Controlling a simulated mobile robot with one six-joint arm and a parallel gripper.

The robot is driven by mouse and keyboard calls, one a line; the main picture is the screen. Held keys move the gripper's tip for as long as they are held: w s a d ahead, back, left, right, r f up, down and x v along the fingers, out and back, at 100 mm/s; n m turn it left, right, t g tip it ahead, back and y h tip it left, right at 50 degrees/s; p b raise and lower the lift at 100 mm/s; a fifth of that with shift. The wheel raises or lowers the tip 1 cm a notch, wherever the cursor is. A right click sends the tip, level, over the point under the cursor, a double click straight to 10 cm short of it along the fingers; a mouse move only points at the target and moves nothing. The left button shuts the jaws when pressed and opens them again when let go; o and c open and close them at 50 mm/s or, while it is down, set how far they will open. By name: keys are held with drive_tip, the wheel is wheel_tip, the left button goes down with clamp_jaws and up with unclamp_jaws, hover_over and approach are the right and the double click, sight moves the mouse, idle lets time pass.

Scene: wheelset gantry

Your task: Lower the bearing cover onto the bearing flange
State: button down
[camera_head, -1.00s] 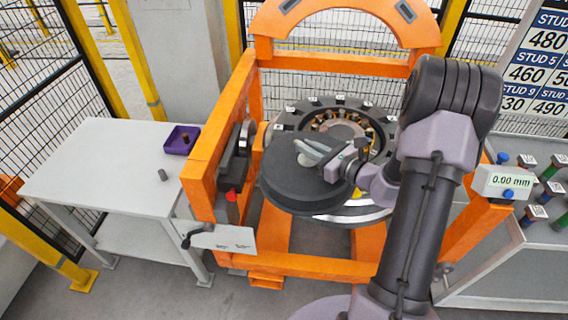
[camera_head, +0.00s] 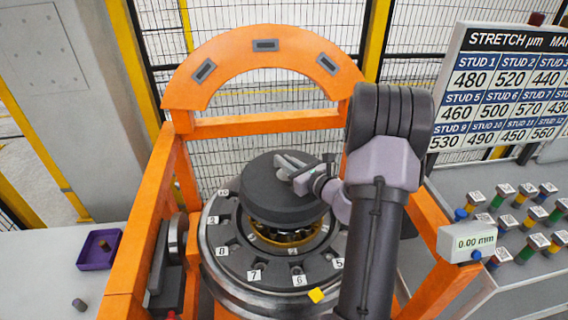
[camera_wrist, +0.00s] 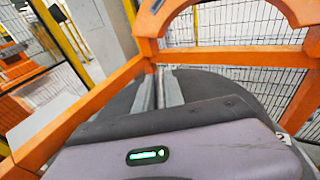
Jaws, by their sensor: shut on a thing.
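The bearing cover (camera_head: 283,205) is a thick dark grey disc. My gripper (camera_head: 290,166) is shut on its top, and the cover hangs above the bearing flange (camera_head: 228,262). The flange is a dark ring with numbered white tags, held in the orange gantry. A brass-coloured bearing (camera_head: 283,236) shows under the cover's near edge, with a gap between. The cover hides the flange's middle and far side. In the wrist view the cover (camera_wrist: 215,88) fills the space beyond my gripper (camera_wrist: 158,88).
The orange gantry (camera_head: 262,127) surrounds the flange, with an arch behind. A display reading 0.00 mm (camera_head: 466,241) is at right, before a bench of coloured studs (camera_head: 535,213). A purple tray (camera_head: 99,250) sits on the white table at left.

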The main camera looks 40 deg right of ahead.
sight(286, 176)
wheel_tip(286, 176, down, 6)
drive_tip(key=b, duration=0.5)
drive_tip(key=shift+r, duration=0.1)
drive_tip(key=shift+f+b, duration=3.6)
drive_tip(key=shift+b, duration=0.1)
idle(1.0)
drive_tip(key=c, duration=1.3)
unclamp_jaws()
drive_tip(key=shift+c, duration=0.2)
drive_tip(key=s+r+p, duration=0.1)
drive_tip(key=s+r, duration=0.1)
drive_tip(key=s, duration=1.5)
drive_tip(key=shift+a+r+p, duration=0.25)
drive_tip(key=shift+r+p, duration=0.1)
drive_tip(key=shift+p, duration=0.05)
drive_tip(key=shift+s, duration=0.1)
